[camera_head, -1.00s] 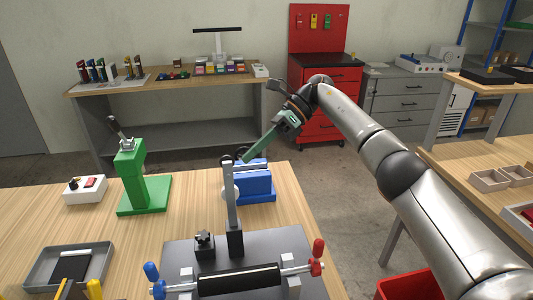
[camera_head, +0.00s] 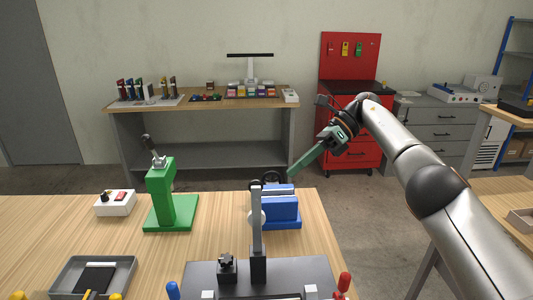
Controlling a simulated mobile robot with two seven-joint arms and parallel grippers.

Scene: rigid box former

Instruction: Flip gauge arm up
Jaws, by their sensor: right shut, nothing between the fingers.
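A grey upright arm (camera_head: 256,215) stands on a black base at the back edge of a dark plate (camera_head: 310,272). It looks like the gauge arm and points up, with a dark ring at its top. A pale round part shows at its left side, partly hidden. My right gripper (camera_head: 291,175) comes in from the right, its green fingers shut and empty. The fingertips point down and left, to the right of the arm's top and apart from it in the picture. My left gripper is not in view.
A blue block (camera_head: 281,210) stands just behind the arm, with a dark round part (camera_head: 270,179) near its top. A green press (camera_head: 163,195), a white switch box (camera_head: 115,203) and a grey tray (camera_head: 122,275) stand to the left. Blue and red knobs (camera_head: 344,281) show at the bottom.

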